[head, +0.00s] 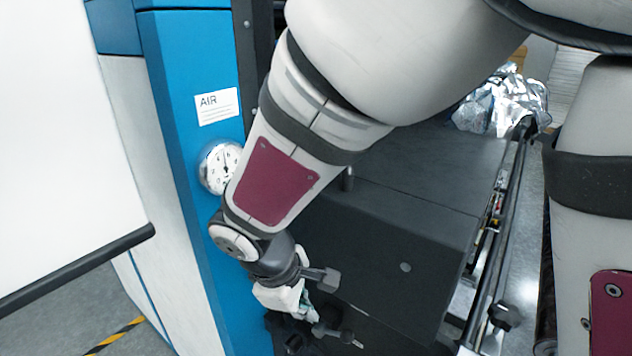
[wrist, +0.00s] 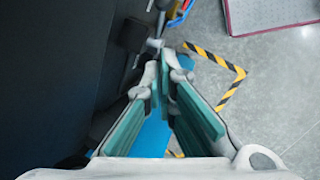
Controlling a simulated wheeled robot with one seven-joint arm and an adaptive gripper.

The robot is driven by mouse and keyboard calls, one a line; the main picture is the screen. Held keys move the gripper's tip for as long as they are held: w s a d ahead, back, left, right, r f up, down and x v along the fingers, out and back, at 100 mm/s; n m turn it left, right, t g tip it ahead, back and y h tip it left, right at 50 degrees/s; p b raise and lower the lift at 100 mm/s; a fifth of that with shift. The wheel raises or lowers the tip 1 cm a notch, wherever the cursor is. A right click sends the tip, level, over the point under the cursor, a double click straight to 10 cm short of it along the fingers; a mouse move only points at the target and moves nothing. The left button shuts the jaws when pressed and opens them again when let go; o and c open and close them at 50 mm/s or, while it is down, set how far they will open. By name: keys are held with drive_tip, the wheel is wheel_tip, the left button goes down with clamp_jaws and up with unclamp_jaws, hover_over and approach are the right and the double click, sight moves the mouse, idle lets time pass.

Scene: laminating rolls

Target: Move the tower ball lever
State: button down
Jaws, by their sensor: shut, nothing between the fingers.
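The blue tower (head: 185,110) stands at the left of the head view, with an AIR label and a round gauge. A dark rod with a rounded knob, likely the ball lever (head: 347,337), shows at the bottom of the head view, just beyond my gripper (head: 307,312). My gripper points downward beside the tower and is shut and empty. In the wrist view its teal-padded fingers (wrist: 167,68) converge near a dark knob and pale stem (wrist: 134,35). I cannot tell whether this is the same lever or whether the fingers touch it. My arm hides part of the tower.
A dark machine housing (head: 400,235) lies right of my gripper, with rails along its right side. Crumpled foil (head: 503,100) sits at the back. A white panel (head: 65,130) fills the left. Yellow-black tape (wrist: 228,70) marks open grey floor.

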sight(332, 331)
drive_tip(key=shift+w+d+f+p, duration=0.1)
drive_tip(key=shift+d+f+p, duration=0.1)
drive_tip(key=shift+d+f, duration=0.95)
drive_tip(key=shift+w+d+f+p, duration=0.15)
drive_tip(key=shift+d+f, duration=0.75)
drive_tip(key=shift+f, duration=0.45)
drive_tip(key=shift+f+b, duration=0.1)
drive_tip(key=shift+b, duration=0.2)
